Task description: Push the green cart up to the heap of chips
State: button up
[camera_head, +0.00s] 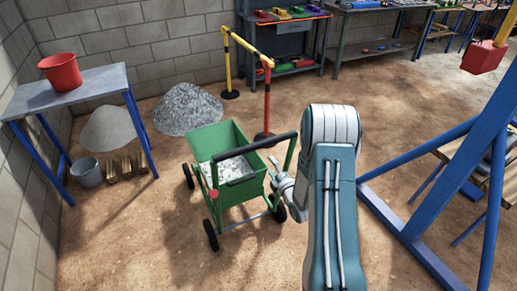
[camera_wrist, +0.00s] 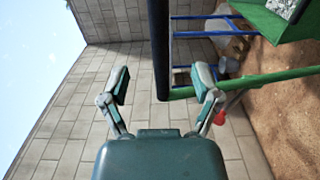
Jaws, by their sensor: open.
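The green cart (camera_head: 243,191) stands upright on its wheels in the middle of the head view, with pale grey chips in its tray. Its black handle bar (camera_head: 258,147) is on the near side. The coarse grey heap of chips (camera_head: 188,108) lies behind the cart, slightly left, with bare floor between them. My gripper (camera_head: 276,174) is at the cart's right side near the handle. In the wrist view my gripper (camera_wrist: 163,72) is open, and the black bar (camera_wrist: 158,45) shows between its fingers; I cannot tell if they touch it.
A finer, paler heap (camera_head: 113,128), a bucket (camera_head: 87,172) and a blue-legged table (camera_head: 65,92) with a red bucket (camera_head: 61,72) are at left. A yellow and red barrier (camera_head: 267,95) stands behind the cart. A blue frame (camera_head: 455,165) is at right.

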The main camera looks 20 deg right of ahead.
aim_at(258, 148)
jog(key=w, duration=1.2)
jog(key=shift+w+a, duration=0.1)
jog(key=shift+a, duration=0.05)
grip_shut()
